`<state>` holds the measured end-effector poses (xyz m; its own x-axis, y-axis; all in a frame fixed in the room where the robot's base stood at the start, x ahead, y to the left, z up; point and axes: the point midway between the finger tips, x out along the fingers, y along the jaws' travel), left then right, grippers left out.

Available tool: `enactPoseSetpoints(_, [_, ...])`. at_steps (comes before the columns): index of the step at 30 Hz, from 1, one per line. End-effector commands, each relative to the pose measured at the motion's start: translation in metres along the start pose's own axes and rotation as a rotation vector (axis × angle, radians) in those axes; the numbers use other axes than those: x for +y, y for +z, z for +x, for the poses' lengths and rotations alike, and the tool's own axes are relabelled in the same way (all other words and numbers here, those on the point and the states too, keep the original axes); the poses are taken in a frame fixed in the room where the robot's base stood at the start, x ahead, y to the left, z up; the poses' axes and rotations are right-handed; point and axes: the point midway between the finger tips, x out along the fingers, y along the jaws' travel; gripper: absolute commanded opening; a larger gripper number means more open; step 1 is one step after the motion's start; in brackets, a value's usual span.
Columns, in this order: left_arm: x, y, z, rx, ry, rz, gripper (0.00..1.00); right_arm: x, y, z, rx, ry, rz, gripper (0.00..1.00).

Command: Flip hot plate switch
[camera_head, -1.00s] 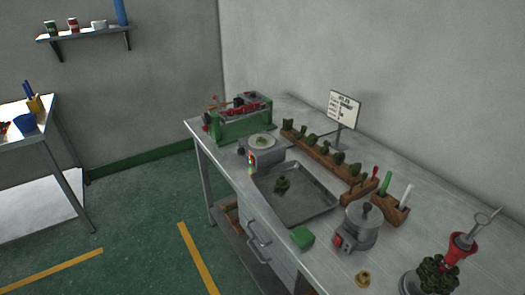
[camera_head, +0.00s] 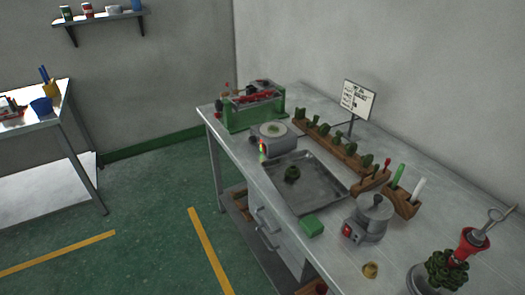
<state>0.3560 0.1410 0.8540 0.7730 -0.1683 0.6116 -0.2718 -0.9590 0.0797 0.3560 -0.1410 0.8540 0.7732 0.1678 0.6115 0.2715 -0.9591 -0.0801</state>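A grey box-shaped unit with a round pale top (camera_head: 274,134) stands on the metal workbench, behind the tray; it looks like the hot plate. A small red and green part (camera_head: 263,151) shows at its front left corner; I cannot tell the switch position. Neither of my grippers is in view.
A metal tray (camera_head: 322,174) with a dark green piece lies between the two units. A green block (camera_head: 311,226) sits at the bench's front edge. A wooden rack (camera_head: 340,151), sign (camera_head: 357,99) and green-framed device (camera_head: 253,107) stand behind. Floor at left is clear.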

Motion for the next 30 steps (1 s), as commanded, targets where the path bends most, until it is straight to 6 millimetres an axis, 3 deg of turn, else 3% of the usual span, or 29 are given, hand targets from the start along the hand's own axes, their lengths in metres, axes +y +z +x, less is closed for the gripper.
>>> enactPoseSetpoints(1, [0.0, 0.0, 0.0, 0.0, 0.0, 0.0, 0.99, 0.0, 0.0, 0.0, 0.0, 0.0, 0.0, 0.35])
enactPoseSetpoints(5, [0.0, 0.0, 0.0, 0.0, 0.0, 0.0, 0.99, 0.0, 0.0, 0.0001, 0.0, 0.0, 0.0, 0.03])
enactPoseSetpoints(6, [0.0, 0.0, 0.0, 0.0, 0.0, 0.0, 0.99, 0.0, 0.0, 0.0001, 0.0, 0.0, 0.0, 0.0])
enactPoseSetpoints(30, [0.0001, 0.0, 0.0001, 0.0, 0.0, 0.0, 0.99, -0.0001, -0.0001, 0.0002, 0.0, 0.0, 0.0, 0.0])
